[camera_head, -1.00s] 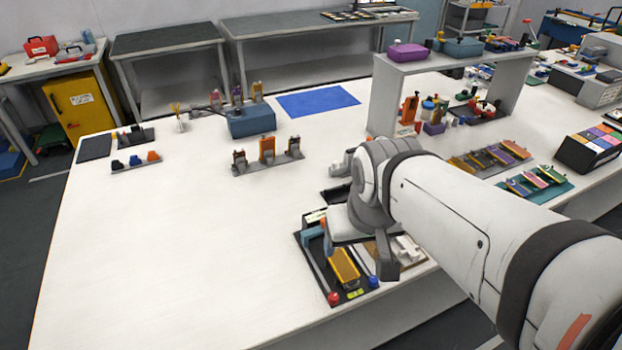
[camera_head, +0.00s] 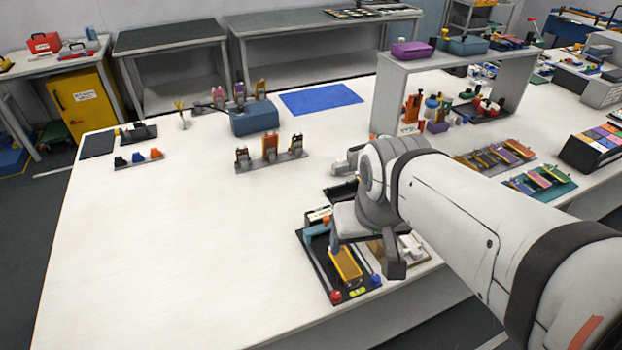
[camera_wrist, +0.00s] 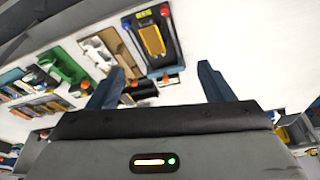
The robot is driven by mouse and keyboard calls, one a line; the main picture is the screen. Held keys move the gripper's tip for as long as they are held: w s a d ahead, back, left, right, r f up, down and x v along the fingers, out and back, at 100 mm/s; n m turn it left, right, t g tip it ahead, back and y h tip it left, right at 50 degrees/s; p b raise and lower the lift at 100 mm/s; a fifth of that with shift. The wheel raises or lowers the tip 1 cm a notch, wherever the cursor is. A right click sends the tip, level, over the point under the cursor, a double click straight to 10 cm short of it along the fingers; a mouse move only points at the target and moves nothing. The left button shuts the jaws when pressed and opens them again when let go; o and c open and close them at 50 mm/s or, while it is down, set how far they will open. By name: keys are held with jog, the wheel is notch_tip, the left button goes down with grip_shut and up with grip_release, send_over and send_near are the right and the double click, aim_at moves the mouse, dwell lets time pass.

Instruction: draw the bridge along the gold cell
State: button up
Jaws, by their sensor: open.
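The gold cell (camera_head: 345,262) lies in a dark tray (camera_head: 317,262) near the table's front edge in the head view. In the wrist view the gold cell (camera_wrist: 152,40) sits inside the tray frame at top centre. A blue upright piece (camera_head: 315,230) stands at the tray's far left. I cannot tell for sure whether it is part of the bridge, as my wrist hides the tray's far right part. My gripper (camera_wrist: 160,84) is open, with its two fingers apart and nothing between them. The tray lies beyond the fingertips.
Red (camera_head: 336,297) and blue (camera_head: 376,281) knobs sit at the tray's near corners. A brown tray with white parts (camera_head: 411,246) is right beside it.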

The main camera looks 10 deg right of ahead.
jog(key=shift+c, duration=0.7)
jog(key=shift+w+r, duration=0.1)
jog(key=shift+w, duration=0.35)
jog(key=shift+c, duration=0.9)
jog(key=w+f+n, duration=0.1)
jog(key=w, duration=0.3)
jog(key=w+g, duration=0.1)
jog(key=w, duration=0.3)
jog(key=w+f+n, duration=0.1)
jog(key=w, duration=0.3)
jog(key=shift+f+n+g, duration=0.3)
jog(key=shift+f, duration=0.05)
jog(key=c, duration=0.4)
jog(key=n+g, duration=0.2)
jog(key=n, duration=0.1)
send_over(327, 217)
notch_tip(327, 217, down, 11)
jog(key=shift+s+r+p, duration=0.1)
jog(key=shift+r+p, duration=0.1)
jog(key=shift+p, duration=0.1)
jog(key=shift+c, duration=0.2)
jog(key=shift+f+p, duration=0.6)
jog(key=shift+f, duration=3.35)
jog(key=shift+c, duration=0.5)
grip_shut()
